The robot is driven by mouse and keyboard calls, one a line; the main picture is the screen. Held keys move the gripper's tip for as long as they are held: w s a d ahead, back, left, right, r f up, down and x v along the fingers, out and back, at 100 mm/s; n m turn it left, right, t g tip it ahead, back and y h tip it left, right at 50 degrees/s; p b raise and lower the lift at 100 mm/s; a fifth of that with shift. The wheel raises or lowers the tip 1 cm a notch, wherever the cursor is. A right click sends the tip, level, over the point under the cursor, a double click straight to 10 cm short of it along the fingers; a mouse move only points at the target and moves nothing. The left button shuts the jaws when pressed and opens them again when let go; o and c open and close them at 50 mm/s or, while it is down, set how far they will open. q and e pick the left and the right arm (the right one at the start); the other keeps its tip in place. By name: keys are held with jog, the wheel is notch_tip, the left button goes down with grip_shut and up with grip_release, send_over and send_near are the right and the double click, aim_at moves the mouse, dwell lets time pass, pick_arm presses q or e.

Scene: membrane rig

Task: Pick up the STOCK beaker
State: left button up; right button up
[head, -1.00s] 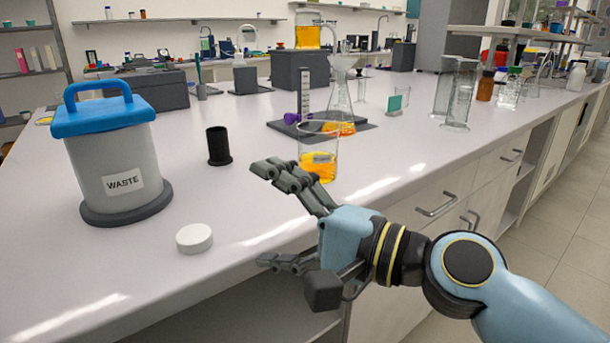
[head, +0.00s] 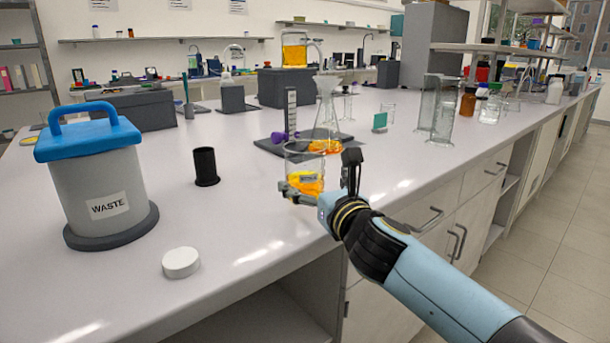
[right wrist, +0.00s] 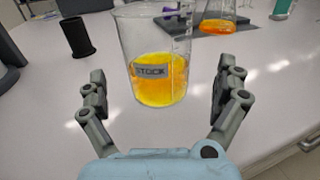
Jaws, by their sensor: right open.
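The STOCK beaker (head: 305,168) is clear glass with orange liquid and stands upright near the front edge of the bench. Its grey STOCK label faces me in the right wrist view (right wrist: 158,70). My right gripper (head: 318,180) is at the beaker, coming in from the right. In the right wrist view, the gripper's fingers (right wrist: 160,95) are open, one on each side of the beaker, with gaps at both sides. The beaker lies ahead of the palm. My left gripper is not in view.
A flask (head: 328,125) with orange liquid stands on a dark plate just behind the beaker. A black cup (head: 206,167), a white cap (head: 181,263) and the WASTE bin (head: 100,185) are to the left. Tall glass cylinders (head: 440,110) stand to the right.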

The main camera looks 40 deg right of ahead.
jog(key=x, duration=0.4)
jog(key=shift+w+a+r, duration=0.1)
jog(key=shift+w+r, duration=0.05)
jog(key=shift+w, duration=0.3)
jog(key=c, duration=1.5)
